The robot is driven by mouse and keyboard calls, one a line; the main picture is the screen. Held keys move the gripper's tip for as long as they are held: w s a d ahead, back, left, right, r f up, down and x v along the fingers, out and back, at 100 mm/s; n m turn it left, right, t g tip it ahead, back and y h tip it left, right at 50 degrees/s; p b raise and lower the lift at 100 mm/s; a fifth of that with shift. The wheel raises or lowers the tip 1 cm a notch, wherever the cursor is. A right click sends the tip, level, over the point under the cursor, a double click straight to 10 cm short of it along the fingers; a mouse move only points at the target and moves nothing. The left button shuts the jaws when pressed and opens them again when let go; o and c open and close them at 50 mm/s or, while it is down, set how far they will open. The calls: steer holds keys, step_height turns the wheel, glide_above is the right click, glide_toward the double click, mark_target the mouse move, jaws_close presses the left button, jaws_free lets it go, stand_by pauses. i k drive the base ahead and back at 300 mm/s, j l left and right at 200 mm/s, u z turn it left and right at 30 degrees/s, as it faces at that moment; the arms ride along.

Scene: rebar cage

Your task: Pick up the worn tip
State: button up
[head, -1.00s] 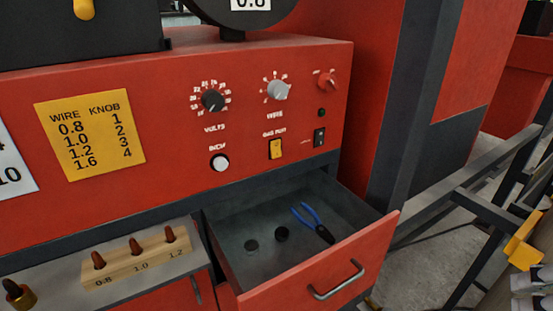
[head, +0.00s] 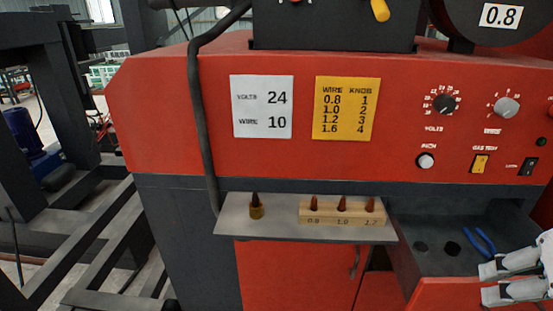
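A dark, brown-black tip stands upright in a small brass holder (head: 257,211) at the left of the grey shelf (head: 232,228) in the head view. I cannot tell its wear at this size. A wooden block (head: 330,217) on the same shelf holds three copper-coloured tips (head: 342,203), marked 0.8, 1.0 and 1.2. My gripper (head: 486,284) is at the lower right edge, over the drawer front and well right of the shelf. Its two pale fingers point left with an empty gap between them. Its rear is cut off by the frame.
The open drawer (head: 420,276) to the right of the shelf holds blue-handled pliers (head: 480,241) and two dark round things. The red machine (head: 190,120) rises behind the shelf, with a dark hose (head: 205,130) hanging at left. Metal frames stand far left.

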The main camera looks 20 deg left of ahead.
mark_target(255, 198)
steer(key=u, duration=1.05)
steer(key=j+z, duration=0.1)
steer(key=z, duration=0.3)
steer(key=i+j+z, duration=0.1)
steer(key=z, duration=0.3)
steer(key=j+z, duration=0.1)
steer(key=z, duration=0.35)
steer(key=j+z, duration=0.1)
steer(key=z, duration=0.3)
steer(key=j, duration=0.4)
steer(key=k+j, duration=0.1)
steer(key=j, duration=0.35)
steer(key=z, duration=0.05)
